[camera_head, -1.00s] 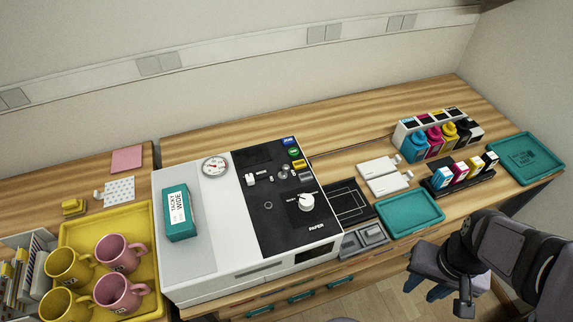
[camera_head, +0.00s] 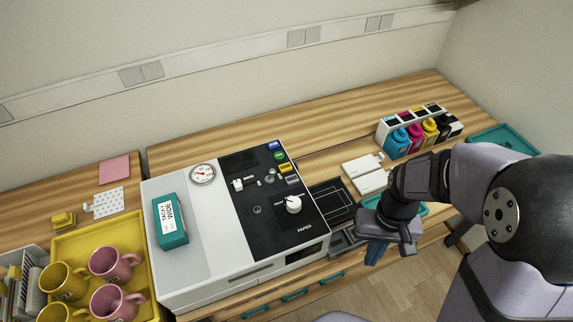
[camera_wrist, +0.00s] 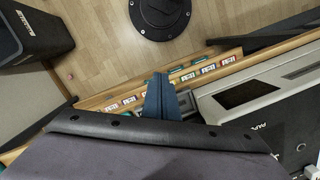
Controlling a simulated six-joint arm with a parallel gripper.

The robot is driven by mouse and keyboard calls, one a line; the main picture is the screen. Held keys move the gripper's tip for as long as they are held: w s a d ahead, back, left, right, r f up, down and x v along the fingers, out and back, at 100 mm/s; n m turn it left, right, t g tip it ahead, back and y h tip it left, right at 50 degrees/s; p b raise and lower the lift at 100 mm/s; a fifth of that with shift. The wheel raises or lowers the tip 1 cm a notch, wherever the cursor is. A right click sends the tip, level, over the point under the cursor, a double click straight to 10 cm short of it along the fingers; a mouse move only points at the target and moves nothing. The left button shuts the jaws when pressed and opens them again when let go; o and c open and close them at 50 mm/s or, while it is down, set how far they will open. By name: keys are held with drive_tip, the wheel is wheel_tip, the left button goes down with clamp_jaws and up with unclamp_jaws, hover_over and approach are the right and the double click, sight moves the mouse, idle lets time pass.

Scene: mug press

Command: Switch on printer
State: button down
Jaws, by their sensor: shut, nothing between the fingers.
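The printer (camera_head: 183,263) is a white machine with a black control panel on its right half. The panel carries a white knob (camera_head: 293,204), a small white switch (camera_head: 238,185), and blue, green and yellow buttons (camera_head: 279,155) along its far right edge. A round gauge (camera_head: 203,174) and a teal box (camera_head: 170,221) sit on its white left half. My gripper (camera_head: 372,254) is right of the printer, by the counter's front edge, apart from the panel. In the wrist view its blue fingers (camera_wrist: 167,98) are together and empty, pointing past the drawer fronts.
A yellow tray (camera_head: 140,262) with pink and yellow mugs stands left of the printer. Coloured ink bottles (camera_head: 415,138) stand in a rack at the back right. White cards (camera_head: 365,172) lie before them. My arm covers part of a teal tray (camera_head: 424,208).

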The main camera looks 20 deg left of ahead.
sight(272, 174)
drive_tip(key=w+a+r+m+y, duration=0.1)
drive_tip(key=w+a+r+m, duration=0.2)
drive_tip(key=w+a, duration=0.45)
drive_tip(key=w+a+r+m+y, duration=0.2)
drive_tip(key=w+a+m, duration=0.1)
drive_tip(key=w+a, duration=0.4)
drive_tip(key=a+r+m+y, duration=0.1)
drive_tip(key=a+r+m, duration=0.2)
drive_tip(key=r+m, duration=0.2)
drive_tip(key=s+a+r+m+g+y, duration=0.1)
drive_tip(key=a+r+m, duration=0.3)
drive_tip(key=m, duration=0.6)
drive_tip(key=shift+r+p, duration=0.3)
drive_tip(key=shift+r, duration=0.3)
drive_tip(key=shift+a+f, duration=0.1)
drive_tip(key=shift+p+x, duration=1.3)
drive_tip(key=shift+x, duration=3.6)
